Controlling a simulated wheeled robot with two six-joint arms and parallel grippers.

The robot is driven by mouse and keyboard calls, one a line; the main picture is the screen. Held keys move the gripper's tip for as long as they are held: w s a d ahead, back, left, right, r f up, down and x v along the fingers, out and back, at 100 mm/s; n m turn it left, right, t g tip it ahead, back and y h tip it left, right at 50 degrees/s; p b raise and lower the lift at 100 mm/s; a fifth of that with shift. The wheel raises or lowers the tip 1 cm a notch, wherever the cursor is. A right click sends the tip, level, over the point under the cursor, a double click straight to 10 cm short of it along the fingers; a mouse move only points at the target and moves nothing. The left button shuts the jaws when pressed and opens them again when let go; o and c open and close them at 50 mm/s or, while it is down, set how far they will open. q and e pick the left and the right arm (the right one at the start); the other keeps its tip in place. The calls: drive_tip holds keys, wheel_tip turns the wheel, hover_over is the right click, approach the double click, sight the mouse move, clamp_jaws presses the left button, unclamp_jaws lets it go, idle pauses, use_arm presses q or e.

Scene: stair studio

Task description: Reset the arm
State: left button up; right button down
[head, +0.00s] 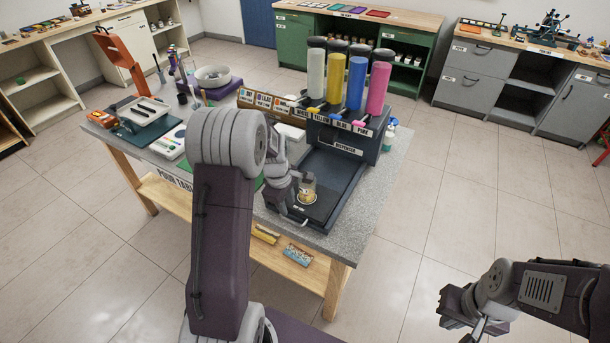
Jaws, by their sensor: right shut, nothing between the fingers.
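My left gripper (293,196) is low over the dark tray of the paint dispenser, reached in from the left. A small cup (308,190) with yellowish colour stands on the dispenser's tray right beside its fingers. I cannot tell whether the fingers touch or hold the cup, as the wrist and arm hide part of them. My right gripper (462,318) is at the lower right, over the bare floor, away from the table. It is shut and empty.
The dispenser (345,140) has white, yellow, blue and pink bottles on top. The pour table (390,165) also carries a bowl (213,76), an orange stand (122,55) and trays at left. Green (292,42) and grey cabinets (470,70) stand behind. The floor at right is clear.

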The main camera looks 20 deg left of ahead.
use_arm(q)
drive_tip(key=s+d+r+m, duration=0.3)
drive_tip(key=d+r+m, duration=0.15)
drive_tip(key=d, duration=0.45)
drive_tip(key=s+d+f+m+g, duration=0.1)
drive_tip(key=s+d+f+m, duration=0.1)
drive_tip(key=s+m, duration=1)
drive_tip(key=shift+s+d, duration=0.2)
drive_tip(key=shift+s, duration=0.5)
drive_tip(key=shift+s+r+m, duration=0.1)
drive_tip(key=shift+m, duration=0.15)
